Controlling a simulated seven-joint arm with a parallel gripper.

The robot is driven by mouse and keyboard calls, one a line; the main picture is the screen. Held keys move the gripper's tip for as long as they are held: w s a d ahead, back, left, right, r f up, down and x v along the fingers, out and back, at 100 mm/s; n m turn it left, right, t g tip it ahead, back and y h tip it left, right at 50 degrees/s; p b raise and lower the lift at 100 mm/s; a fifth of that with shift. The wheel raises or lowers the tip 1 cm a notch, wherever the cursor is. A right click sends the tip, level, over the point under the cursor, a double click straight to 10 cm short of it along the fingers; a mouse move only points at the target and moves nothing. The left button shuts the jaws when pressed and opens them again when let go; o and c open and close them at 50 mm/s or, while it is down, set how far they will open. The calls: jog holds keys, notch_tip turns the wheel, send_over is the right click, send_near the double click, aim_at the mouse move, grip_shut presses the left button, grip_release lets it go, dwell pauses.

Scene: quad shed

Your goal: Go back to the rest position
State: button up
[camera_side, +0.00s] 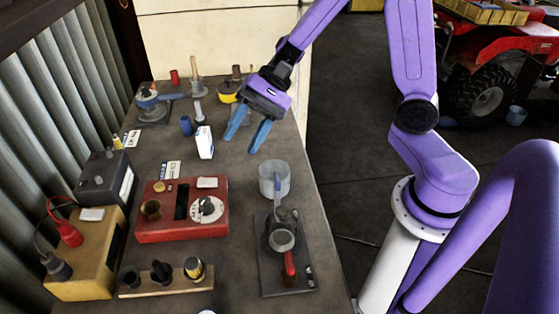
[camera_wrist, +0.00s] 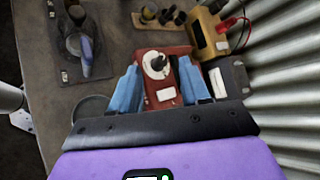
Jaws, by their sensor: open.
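My gripper (camera_side: 248,136) is in the air above the bench (camera_side: 240,200), with its two blue fingers pointing down. The fingers are apart and nothing shows between them. In the wrist view my gripper (camera_wrist: 162,86) has a finger on each side of the red box (camera_wrist: 170,62), which lies below it on the bench. In the side view the red box (camera_side: 160,228) is to the lower left of the fingers, clear of them. A small white carton (camera_side: 204,142) stands just left of the fingers.
Yellow (camera_side: 86,262) and dark (camera_side: 104,182) boxes with cables stand by the corrugated wall. Several small items stand at the back. A red quad (camera_side: 495,50) is beyond.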

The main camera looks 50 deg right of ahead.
jog(key=s+n+g+h, duration=0.4)
jog(key=s+n, duration=0.5)
jog(key=s, duration=0.3)
jog(key=s+d+f+n+t+h, duration=0.1)
jog(key=s+d+n+t+h, duration=0.4)
jog(key=s+d+n+h, duration=0.2)
jog(key=d+n, duration=0.2)
jog(key=n, duration=0.2)
jog(key=shift+d+f, duration=0.15)
jog(key=shift+d, duration=0.25)
